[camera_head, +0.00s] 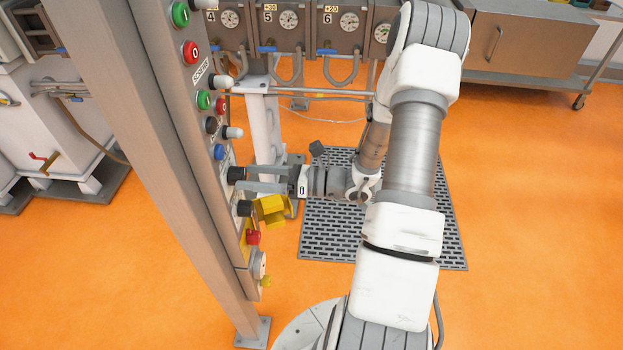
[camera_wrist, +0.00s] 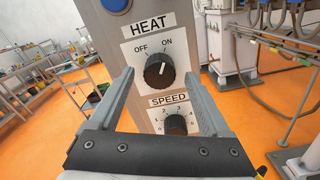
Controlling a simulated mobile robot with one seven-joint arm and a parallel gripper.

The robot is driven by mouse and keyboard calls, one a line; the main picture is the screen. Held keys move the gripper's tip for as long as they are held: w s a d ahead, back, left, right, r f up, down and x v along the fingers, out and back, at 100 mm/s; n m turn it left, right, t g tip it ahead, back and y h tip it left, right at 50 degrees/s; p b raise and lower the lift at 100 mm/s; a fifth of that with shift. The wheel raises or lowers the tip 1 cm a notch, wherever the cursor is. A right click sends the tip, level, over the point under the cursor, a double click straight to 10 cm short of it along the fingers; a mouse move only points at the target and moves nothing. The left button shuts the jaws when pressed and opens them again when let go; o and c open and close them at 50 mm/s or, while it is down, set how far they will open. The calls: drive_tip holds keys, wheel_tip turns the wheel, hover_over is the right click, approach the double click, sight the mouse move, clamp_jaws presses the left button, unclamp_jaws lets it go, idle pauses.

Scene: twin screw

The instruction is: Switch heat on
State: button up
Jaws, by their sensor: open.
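The black HEAT knob (camera_wrist: 158,72) sits on a white plate with OFF at upper left and ON at upper right. A small pale mark shows on the knob, but I cannot tell surely which label it points to. In the head view the knob (camera_head: 236,174) juts from the panel's side, close to my fingertips. My gripper (camera_wrist: 160,76) is open and empty. Its two fingers point at the panel, one on each side of the knob in the wrist view. My gripper also shows in the head view (camera_head: 250,181). I cannot tell whether the fingers touch the knob.
The black SPEED knob (camera_wrist: 176,124) is just below the HEAT knob. The panel (camera_head: 215,145) also carries a yellow-guarded switch (camera_head: 271,209), a red button (camera_head: 253,237) and several buttons above. A grey floor grate (camera_head: 330,235) lies under my arm. Orange floor is open to the right.

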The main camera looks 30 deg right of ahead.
drive_tip(key=b+v, duration=0.1)
drive_tip(key=v, duration=1.4)
drive_tip(key=shift+s+d, duration=0.25)
drive_tip(key=shift+r, duration=0.1)
drive_tip(key=s+a+r+n+g+h, duration=0.1)
drive_tip(key=s+a+r+n+g, duration=0.15)
drive_tip(key=a+n+g, duration=0.35)
drive_tip(key=s+a+r+n+g, duration=0.1)
drive_tip(key=a+r+n+g, duration=0.3)
drive_tip(key=a, duration=0.3)
drive_tip(key=s+a+r+n+g+h+p, duration=0.1)
drive_tip(key=s+a+r+n+h, duration=0.2)
drive_tip(key=s+n+h, duration=0.25)
drive_tip(key=s+a+r+n+g+h+p, duration=0.1)
drive_tip(key=s+a+r+n+g+h, duration=0.1)
drive_tip(key=s+a+n+h, duration=0.3)
drive_tip(key=w+d+r+n+t+h+b, duration=0.2)
drive_tip(key=w+d+r+n+t+h, duration=0.1)
drive_tip(key=d+r+n+t, duration=0.3)
drive_tip(key=w+n+t, duration=0.1)
drive_tip(key=n+t, duration=0.1)
drive_tip(key=shift+w+d+r+n, duration=0.2)
drive_tip(key=shift+r+n, duration=0.15)
drive_tip(key=shift+r, duration=0.05)
